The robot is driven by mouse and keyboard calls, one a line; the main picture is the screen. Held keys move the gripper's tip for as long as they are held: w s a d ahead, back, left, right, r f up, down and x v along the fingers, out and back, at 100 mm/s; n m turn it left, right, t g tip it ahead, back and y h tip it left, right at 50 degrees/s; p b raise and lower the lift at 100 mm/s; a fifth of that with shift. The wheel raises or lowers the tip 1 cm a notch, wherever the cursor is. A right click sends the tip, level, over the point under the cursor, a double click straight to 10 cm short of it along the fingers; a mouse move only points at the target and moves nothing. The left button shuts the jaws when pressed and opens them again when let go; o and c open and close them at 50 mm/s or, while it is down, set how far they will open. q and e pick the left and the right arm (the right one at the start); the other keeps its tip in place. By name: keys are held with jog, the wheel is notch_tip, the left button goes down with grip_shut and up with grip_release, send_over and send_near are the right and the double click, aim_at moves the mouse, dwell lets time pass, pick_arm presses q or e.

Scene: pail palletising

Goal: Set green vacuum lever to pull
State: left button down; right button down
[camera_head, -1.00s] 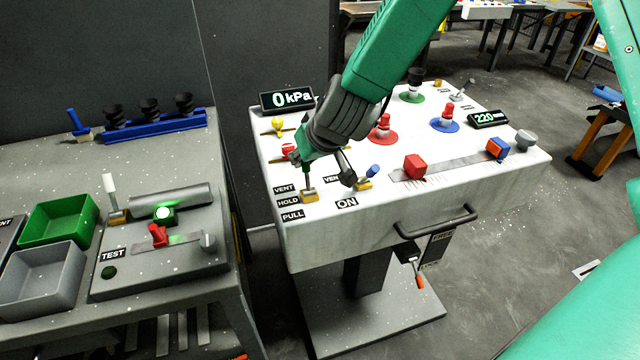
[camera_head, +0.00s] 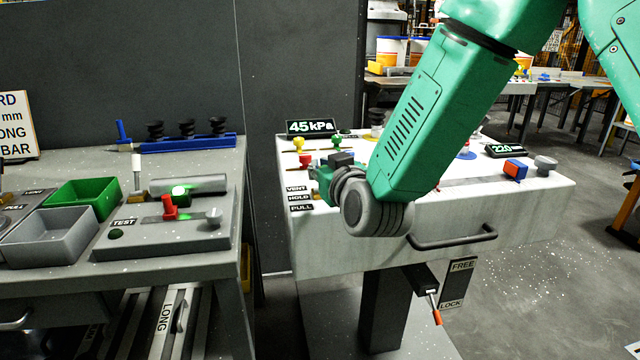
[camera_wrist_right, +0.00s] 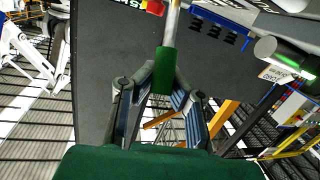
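The green vacuum lever (camera_wrist_right: 165,70) shows in the right wrist view as a green grip on a pale metal rod. The two fingers of my right gripper (camera_wrist_right: 166,82) press on it from both sides, so the gripper is shut on it. In the head view, my right gripper (camera_head: 322,182) is low over the left end of the white console (camera_head: 310,240), beside the VENT, HOLD and PULL labels (camera_head: 300,198). The gripper and wrist hide the lever there, so its exact position is hidden. The display (camera_head: 311,127) reads 45 kPa. My left gripper is out of view.
A yellow knob (camera_head: 299,145) and a red knob (camera_head: 305,160) stand just behind the gripper. A front handle (camera_head: 452,238) sticks out from the console. A grey bench (camera_head: 215,255) with a green bin (camera_head: 82,200) and a TEST panel stands to the left.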

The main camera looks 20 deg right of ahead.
jog(key=shift+s+a+f+b, duration=0.1)
jog(key=shift+s+f+b, duration=0.2)
jog(key=shift+f, duration=0.15)
jog(key=shift+s+f+b, duration=0.15)
jog(key=shift+f+b, duration=0.1)
jog(key=shift+f, duration=0.15)
jog(key=c, duration=1.5)
grip_release()
jog(key=shift+s+r+t, duration=0.15)
jog(key=shift+s+t, duration=0.05)
jog(key=shift+t, duration=0.1)
jog(key=shift+r, duration=0.15)
jog(key=s, duration=0.7)
jog(key=shift+s+a+r, duration=0.15)
jog(key=shift+a+r, duration=0.05)
